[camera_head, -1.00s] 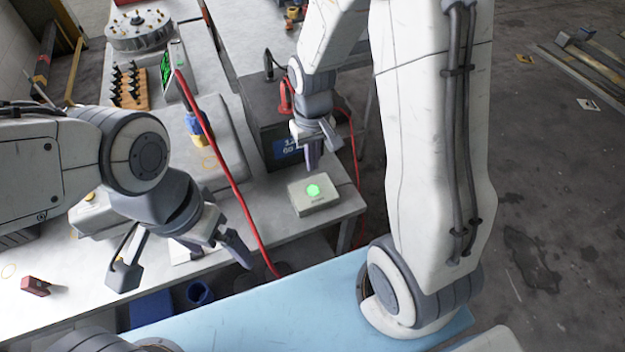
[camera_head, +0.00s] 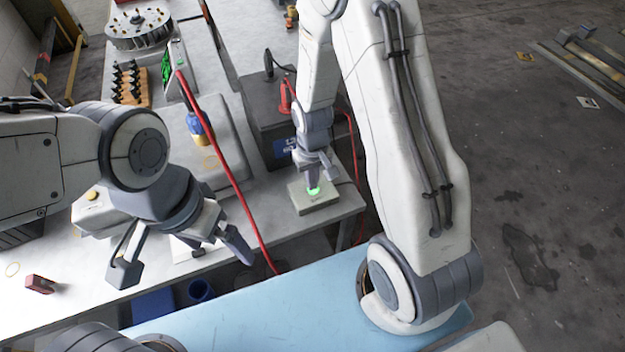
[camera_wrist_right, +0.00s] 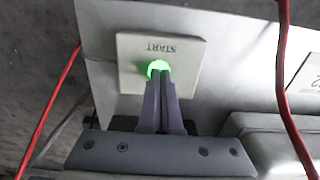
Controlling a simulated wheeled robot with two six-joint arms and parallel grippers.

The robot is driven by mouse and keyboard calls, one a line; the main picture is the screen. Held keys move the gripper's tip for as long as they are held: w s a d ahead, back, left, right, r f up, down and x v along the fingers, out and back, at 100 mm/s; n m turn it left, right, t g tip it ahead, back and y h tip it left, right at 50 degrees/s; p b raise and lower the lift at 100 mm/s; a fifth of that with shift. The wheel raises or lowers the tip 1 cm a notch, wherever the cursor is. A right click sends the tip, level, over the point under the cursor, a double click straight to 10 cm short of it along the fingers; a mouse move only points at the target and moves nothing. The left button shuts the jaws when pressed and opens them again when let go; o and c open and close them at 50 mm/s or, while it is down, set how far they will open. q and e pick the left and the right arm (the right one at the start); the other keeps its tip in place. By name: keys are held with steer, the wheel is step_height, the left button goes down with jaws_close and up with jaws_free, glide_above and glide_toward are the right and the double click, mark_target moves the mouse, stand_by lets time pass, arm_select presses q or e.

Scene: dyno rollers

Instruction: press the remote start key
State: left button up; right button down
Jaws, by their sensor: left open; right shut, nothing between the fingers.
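The remote start box (camera_head: 325,201) is a pale block near the right corner of the grey bench, with a green lit key (camera_head: 314,190) on top. In the right wrist view the box (camera_wrist_right: 185,78) carries the word START and the green key (camera_wrist_right: 158,67) is partly hidden by my fingertips. My right gripper (camera_head: 312,183) is shut and empty, pointing down with its tips at the key; it also shows in the right wrist view (camera_wrist_right: 161,76). I cannot tell how far the key is pushed in. My left gripper (camera_head: 185,270) is open and empty over the bench's front edge.
A dark battery-like box (camera_head: 272,130) with a blue display stands behind the start box. A red cable (camera_head: 225,165) crosses the bench, and another hangs at the right. A red block (camera_head: 40,284) lies at the left. A light blue surface (camera_head: 260,305) is in front.

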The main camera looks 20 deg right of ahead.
steer(key=shift+f+b, duration=0.35)
steer(key=shift+f, duration=0.3)
steer(key=shift+s+f, duration=0.15)
steer(key=shift+f, duration=0.1)
step_height(320, 180, up, 6)
steer(key=p, duration=0.4)
step_height(320, 180, up, 9)
steer(key=b, duration=0.1)
steer(key=shift+w, duration=0.2)
